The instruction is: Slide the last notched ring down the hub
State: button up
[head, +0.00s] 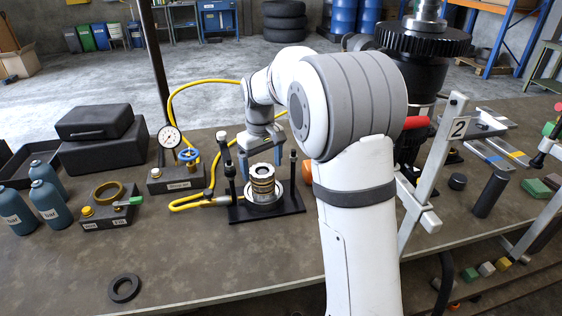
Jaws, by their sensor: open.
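The hub (262,183) stands upright on a round silver base in a black fixture (290,208) near the middle of the bench. Gold and dark ring bands are stacked around it. Single notches are too small to make out, and I cannot tell which band is the last ring. My gripper (261,163) points down right above the hub, with its fingers apart near the hub's top. I cannot tell whether they touch it. A brass ring (108,192) lies on a grey block to the left. A dark flat ring (124,288) lies near the front edge.
Black posts (231,178) rise from the fixture close to the gripper. A yellow hose (190,203) curves around its left and back. A pressure gauge (169,137) and blue valve stand left. A grey "2" post (440,160) is right. The front-left bench is mostly clear.

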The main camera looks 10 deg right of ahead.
notch_tip(320, 180, up, 15)
jog(key=p, duration=0.5)
jog(key=shift+p, duration=0.4)
jog(key=shift+f, duration=0.15)
jog(key=shift+s, duration=0.1)
jog(key=s+d+f+m+t, duration=0.1)
jog(key=s+d+f+m, duration=0.1)
jog(key=s, duration=1.2)
jog(key=s+d+f+m+t+b, duration=0.1)
jog(key=s+f, duration=0.4)
jog(key=s, duration=1)
jog(key=shift+d+m+t, duration=0.7)
jog(key=shift+d+m, duration=0.3)
jog(key=shift+d, duration=0.05)
